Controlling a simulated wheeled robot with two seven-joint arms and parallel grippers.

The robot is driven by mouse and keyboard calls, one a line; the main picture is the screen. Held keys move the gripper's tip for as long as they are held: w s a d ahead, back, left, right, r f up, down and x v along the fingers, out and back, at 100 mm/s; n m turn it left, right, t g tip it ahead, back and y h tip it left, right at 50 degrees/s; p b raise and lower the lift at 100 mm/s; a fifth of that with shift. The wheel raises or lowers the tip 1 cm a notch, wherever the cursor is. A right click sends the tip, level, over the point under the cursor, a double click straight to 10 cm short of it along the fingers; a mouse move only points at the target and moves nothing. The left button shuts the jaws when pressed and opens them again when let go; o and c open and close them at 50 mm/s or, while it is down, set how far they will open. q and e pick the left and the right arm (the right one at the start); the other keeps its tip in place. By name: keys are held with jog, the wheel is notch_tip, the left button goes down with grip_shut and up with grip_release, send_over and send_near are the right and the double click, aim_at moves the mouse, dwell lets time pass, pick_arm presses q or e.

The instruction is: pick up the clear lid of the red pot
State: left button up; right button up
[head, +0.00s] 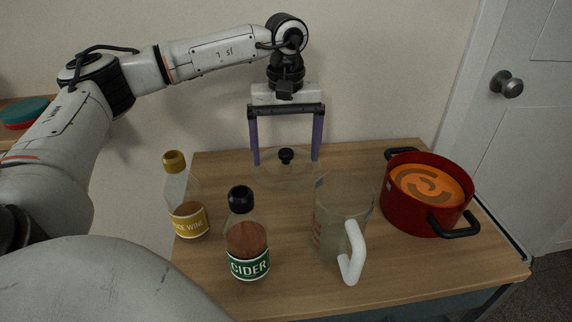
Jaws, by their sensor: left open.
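The clear lid (268,174) lies on the wooden table near its back edge, with a black knob (286,156) on top. My left gripper (287,162) points down over the lid. Its two purple fingers are open wide, one on each side of the knob, with a gap to it. I cannot tell whether the fingertips touch the lid. The red pot (410,205) stands uncovered at the right of the table, with orange contents and black handles. My right gripper is not in view.
A clear measuring jug (340,222) with a white handle stands in front of the lid, near the pot. A cider bottle (247,240) and a rice wine bottle (185,205) stand at the front left of the wooden table (400,275). A wall rises behind.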

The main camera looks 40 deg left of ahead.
pick_arm(q)
jog(key=shift+f, duration=0.3)
jog(key=shift+s, duration=0.1)
jog(key=c, duration=1.3)
jog(key=shift+f, duration=0.1)
jog(key=c, duration=0.9)
jog(key=shift+o, duration=0.2)
jog(key=shift+s+d, duration=0.1)
